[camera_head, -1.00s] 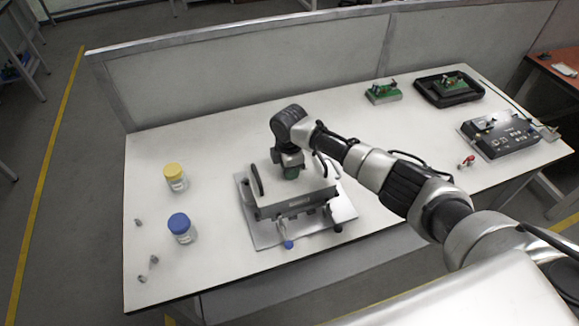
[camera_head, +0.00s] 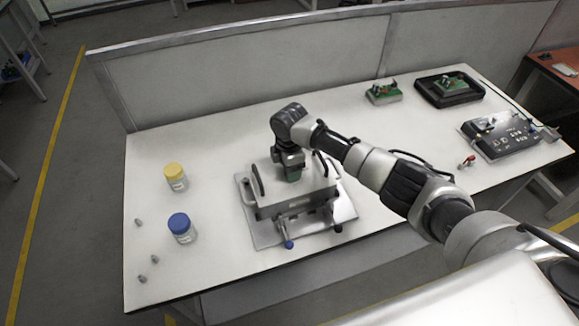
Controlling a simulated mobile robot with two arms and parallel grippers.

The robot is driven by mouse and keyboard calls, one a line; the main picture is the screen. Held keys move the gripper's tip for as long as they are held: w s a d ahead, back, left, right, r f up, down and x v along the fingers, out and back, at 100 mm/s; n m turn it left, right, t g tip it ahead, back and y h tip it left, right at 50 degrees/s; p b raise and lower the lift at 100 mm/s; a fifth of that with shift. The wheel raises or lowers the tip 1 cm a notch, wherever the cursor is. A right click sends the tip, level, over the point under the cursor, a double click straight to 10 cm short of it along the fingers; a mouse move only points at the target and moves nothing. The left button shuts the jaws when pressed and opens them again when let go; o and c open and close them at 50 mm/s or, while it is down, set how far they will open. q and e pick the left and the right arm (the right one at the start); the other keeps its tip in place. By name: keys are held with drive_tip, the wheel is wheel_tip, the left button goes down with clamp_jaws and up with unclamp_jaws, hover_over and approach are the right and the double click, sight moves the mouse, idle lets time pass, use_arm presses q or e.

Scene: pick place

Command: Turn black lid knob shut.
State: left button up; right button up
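A grey box-shaped fixture (camera_head: 290,212) stands on a metal base plate (camera_head: 262,236) at the middle of the white table. Its lid has a dark curved handle (camera_head: 257,181) on its left side and another on its right. A black knob (camera_head: 338,228) and a blue-tipped knob (camera_head: 289,244) stick out at the front. My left gripper is not in view.
A yellow-capped jar (camera_head: 175,178) and a blue-capped jar (camera_head: 181,229) stand to the left, with several small grey pieces nearby. A green circuit board (camera_head: 383,93), a black tray (camera_head: 450,90) and a black control box (camera_head: 500,136) lie to the right. A partition runs behind the table.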

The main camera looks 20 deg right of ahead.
wheel_tip(320, 180, up, 10)
drive_tip(key=b, duration=0.1)
drive_tip(key=shift+r, duration=0.25)
idle(0.4)
